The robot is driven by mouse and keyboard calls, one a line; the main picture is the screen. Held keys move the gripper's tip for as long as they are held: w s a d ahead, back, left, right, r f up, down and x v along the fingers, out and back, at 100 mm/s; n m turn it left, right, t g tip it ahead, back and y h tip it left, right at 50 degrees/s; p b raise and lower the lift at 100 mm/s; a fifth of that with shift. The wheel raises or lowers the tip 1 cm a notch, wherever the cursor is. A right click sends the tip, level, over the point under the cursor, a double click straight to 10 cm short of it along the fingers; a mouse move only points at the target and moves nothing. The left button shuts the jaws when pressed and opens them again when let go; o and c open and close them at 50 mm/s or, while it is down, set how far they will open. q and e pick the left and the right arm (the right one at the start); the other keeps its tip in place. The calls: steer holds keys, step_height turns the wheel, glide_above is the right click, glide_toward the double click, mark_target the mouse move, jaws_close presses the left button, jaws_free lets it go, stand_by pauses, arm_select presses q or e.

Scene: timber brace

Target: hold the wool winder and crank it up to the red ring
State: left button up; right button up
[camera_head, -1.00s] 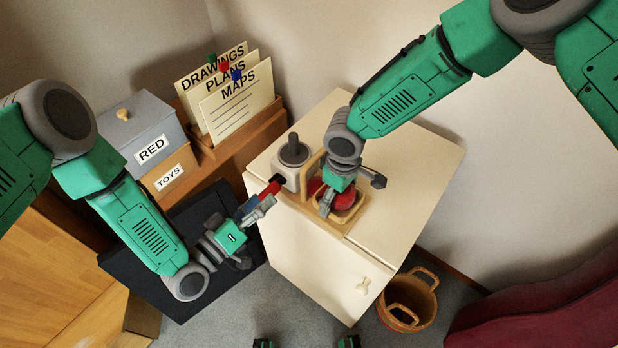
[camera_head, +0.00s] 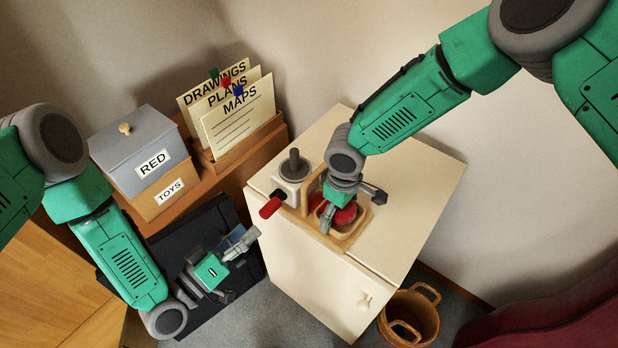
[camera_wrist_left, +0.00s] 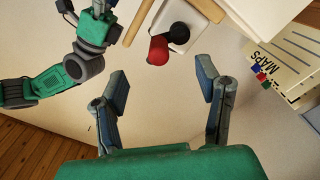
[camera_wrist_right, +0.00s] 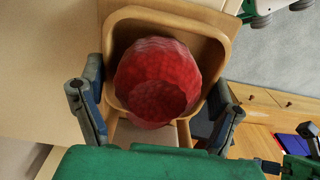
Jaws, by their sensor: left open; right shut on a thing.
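The wool winder (camera_head: 291,188) stands on the cream cabinet, a pale box with a dark grey knob on top, a wooden frame and a tray (camera_head: 349,234). Its red crank handle (camera_head: 270,207) sticks out toward the front left and also shows in the left wrist view (camera_wrist_left: 158,50). A red wool ball (camera_wrist_right: 157,80) sits in the tray. My right gripper (camera_head: 351,208) is shut on the winder at the tray, one finger on each side. My left gripper (camera_head: 241,243) is open and empty, apart from the crank handle, in front and below it. I cannot make out a red ring.
The cream cabinet (camera_head: 415,190) has clear top at the right and back. A grey box marked RED (camera_head: 130,150), a TOYS box (camera_head: 165,199) and a card rack (camera_head: 240,145) stand at the left. A wicker basket (camera_head: 425,315) is on the floor at the right.

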steer(key=shift+f, duration=0.1)
steer(key=o, duration=1.6)
steer(key=shift+c, duration=0.2)
steer(key=shift+w, duration=0.1)
